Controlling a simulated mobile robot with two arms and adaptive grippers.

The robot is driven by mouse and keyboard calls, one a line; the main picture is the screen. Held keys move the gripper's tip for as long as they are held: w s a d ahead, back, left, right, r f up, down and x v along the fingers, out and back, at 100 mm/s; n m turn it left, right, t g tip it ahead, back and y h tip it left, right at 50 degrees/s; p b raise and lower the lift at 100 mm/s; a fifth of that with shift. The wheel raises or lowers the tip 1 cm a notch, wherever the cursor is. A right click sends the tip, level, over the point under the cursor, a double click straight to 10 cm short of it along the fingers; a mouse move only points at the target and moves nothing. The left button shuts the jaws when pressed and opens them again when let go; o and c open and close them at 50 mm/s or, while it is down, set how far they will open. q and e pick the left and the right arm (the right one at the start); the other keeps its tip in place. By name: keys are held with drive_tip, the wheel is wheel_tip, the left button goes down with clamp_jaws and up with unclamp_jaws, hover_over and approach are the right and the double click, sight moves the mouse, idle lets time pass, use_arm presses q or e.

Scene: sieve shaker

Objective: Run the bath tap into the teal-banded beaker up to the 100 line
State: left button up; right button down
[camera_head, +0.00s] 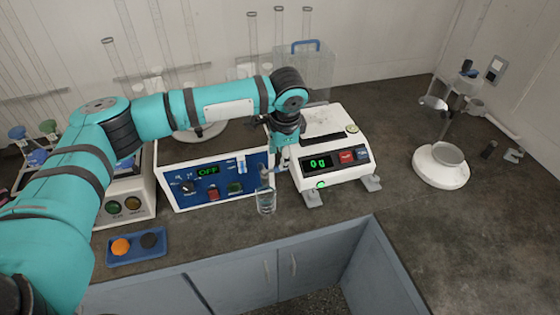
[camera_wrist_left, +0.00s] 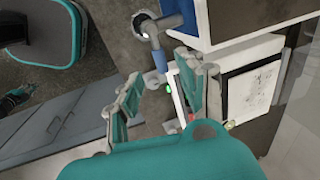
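A small clear glass vessel (camera_head: 266,202) stands at the front edge of the bench, below the bath tap (camera_head: 264,173). It looks like the beaker, but its band, its 100 line and any water level are too small to make out. The tap is on the front right of the white and blue bath (camera_head: 180,196). My left gripper (camera_head: 279,161) is beside the tap. In the left wrist view the gripper (camera_wrist_left: 160,70) has its fingers spread, with the blue tap handle (camera_wrist_left: 161,62) between or just beyond the tips. My right gripper is out of view.
A white balance (camera_head: 340,174) reading 0 g stands close right of the tap. A blue tray (camera_head: 138,258) with orange and dark knobs lies front left. A white stand with a bowl (camera_head: 440,176) is at right. Bare bench lies between balance and stand.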

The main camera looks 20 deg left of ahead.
sight(276, 170)
use_arm(q)
drive_tip(key=shift+w+a+f+p, duration=0.1)
drive_tip(key=shift+w+f, duration=0.05)
drive_tip(key=shift+f, duration=0.7)
drive_tip(key=shift+w+a+f+p, duration=0.1)
drive_tip(key=shift+w+f, duration=0.05)
drive_tip(key=shift+f, duration=0.7)
drive_tip(key=shift+w+a+f+p, duration=0.1)
drive_tip(key=shift+w+f, duration=0.05)
drive_tip(key=shift+f, duration=0.7)
clamp_jaws()
